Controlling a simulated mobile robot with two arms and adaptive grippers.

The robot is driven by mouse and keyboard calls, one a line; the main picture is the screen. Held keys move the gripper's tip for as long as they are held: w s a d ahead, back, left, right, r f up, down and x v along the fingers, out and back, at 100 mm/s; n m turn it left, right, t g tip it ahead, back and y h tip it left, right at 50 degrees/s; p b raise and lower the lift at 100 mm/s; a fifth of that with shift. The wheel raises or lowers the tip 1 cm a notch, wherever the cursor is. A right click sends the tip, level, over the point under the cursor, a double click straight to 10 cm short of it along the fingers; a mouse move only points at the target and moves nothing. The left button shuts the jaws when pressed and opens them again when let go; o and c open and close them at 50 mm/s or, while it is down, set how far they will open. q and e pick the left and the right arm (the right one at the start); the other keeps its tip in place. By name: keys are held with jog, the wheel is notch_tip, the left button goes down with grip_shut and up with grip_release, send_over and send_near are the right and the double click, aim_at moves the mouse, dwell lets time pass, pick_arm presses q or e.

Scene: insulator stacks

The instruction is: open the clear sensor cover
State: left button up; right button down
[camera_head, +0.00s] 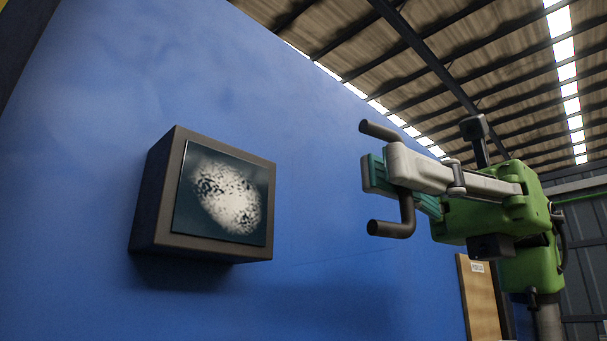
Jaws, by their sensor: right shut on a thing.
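A dark, boxy unit (155,190) is mounted on the blue wall, left of centre. Its front holds a dark glassy panel (190,222) with a pale, speckled patch. A dark bent handle (388,229) is to the right of the unit, with its upper and lower ends pointing left. My right gripper (388,175) is shut on the handle's upright part, which its fingers partly hide. A clear cover cannot be made out for certain; a faint thin line runs left from below the handle. My left gripper is not in view.
The blue wall (80,120) fills the left and middle. A wooden panel (478,300) with a small label stands low behind my right arm. Open space shows between the unit and the handle.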

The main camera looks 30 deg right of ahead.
jog(key=shift+w+d+r+p, duration=0.1)
jog(key=shift+w+d+p, duration=0.25)
jog(key=shift+d, duration=0.25)
jog(key=shift+w+d, duration=0.1)
jog(key=shift+d, duration=0.1)
pick_arm(q)
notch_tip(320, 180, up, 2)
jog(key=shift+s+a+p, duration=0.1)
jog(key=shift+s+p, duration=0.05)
jog(key=shift+p, duration=0.35)
pick_arm(e)
jog(key=shift+w+d, duration=0.3)
jog(key=shift+d, duration=0.15)
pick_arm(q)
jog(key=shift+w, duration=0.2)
pick_arm(e)
jog(key=c, duration=2.5)
grip_release()
jog(key=shift+c, duration=0.2)
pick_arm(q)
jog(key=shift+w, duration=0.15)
pick_arm(e)
jog(key=shift+w, duration=0.1)
jog(key=shift+d, duration=0.1)
